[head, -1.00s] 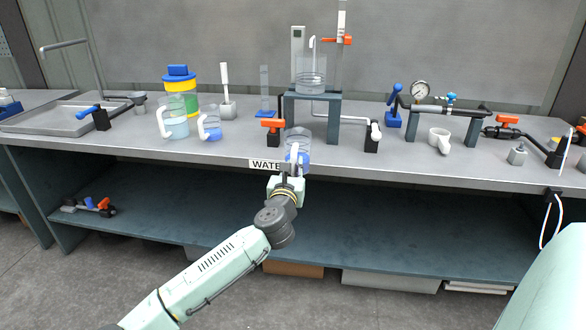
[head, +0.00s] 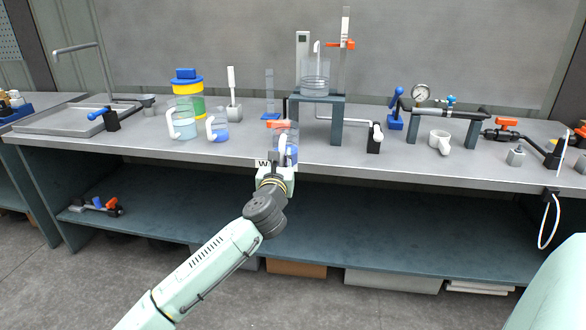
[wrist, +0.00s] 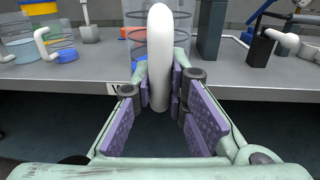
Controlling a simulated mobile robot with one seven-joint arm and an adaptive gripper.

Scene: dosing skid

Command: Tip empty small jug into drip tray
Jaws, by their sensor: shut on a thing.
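My gripper (head: 276,168) is shut on the white handle (wrist: 160,55) of a clear jug (head: 286,135) with blue showing in its lower part. A shallow grey tray (head: 62,122), the only tray I see, lies at the far left under a bent spout.
Left of the held jug stand a jug with blue liquid (head: 217,128) and a larger jug with pale liquid (head: 183,126). Behind it are an orange-handled valve and a stand (head: 338,122) with a beaker (head: 314,86).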

